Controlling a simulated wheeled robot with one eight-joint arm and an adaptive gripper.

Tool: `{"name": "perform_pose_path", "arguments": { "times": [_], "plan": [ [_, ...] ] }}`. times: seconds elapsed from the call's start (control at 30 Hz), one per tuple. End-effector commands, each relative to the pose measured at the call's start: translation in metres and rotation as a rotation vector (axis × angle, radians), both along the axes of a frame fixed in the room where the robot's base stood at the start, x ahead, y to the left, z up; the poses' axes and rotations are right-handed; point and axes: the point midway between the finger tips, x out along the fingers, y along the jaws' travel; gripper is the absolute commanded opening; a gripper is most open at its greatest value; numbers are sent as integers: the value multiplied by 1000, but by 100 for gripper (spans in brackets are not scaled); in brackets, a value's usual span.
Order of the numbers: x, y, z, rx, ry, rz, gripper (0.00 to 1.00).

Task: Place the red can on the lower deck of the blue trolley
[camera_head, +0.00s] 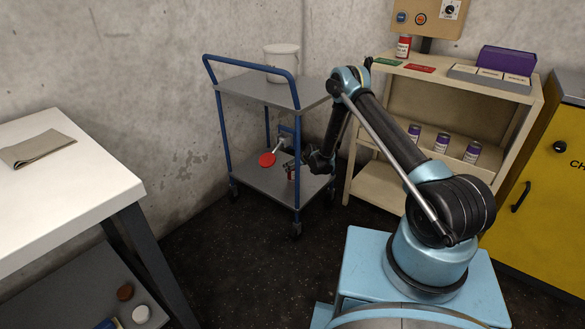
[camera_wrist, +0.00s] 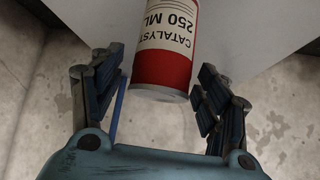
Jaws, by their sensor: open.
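The red can (camera_wrist: 162,70), with a pale label reading CATALYST 250 ML, is between the spread fingers of my gripper (camera_wrist: 161,62) in the wrist view. A gap shows on its left side; the right finger is close beside it. In the head view the can (camera_head: 291,174) appears small at the lower deck (camera_head: 262,181) of the blue trolley (camera_head: 224,128). It looks upright on the deck, partly hidden by my gripper (camera_head: 298,165). My gripper reaches in from the right, below the upper deck, and is open.
A red disc (camera_head: 267,159) is left of my gripper, near the trolley's back. A white bucket (camera_head: 281,62) stands on the upper deck. A beige shelf (camera_head: 372,184) at right holds purple cans (camera_head: 441,142) and another red can (camera_head: 403,46). A white table (camera_head: 75,187) is left.

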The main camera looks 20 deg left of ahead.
Motion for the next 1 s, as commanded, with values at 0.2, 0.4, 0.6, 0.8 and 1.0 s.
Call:
{"name": "perform_pose_path", "arguments": {
  "times": [0.2, 0.4, 0.6, 0.8, 1.0],
  "plan": [
    [-2, -3, 6, 0, 0, 0, 69],
    [-13, -19, 25, 0, 0, -1, 69],
    [-27, -38, 49, 0, -1, -1, 69],
    [-41, -55, 70, 0, 1, -1, 69],
    [-48, -65, 83, 0, 1, -1, 69]
  ]
}}
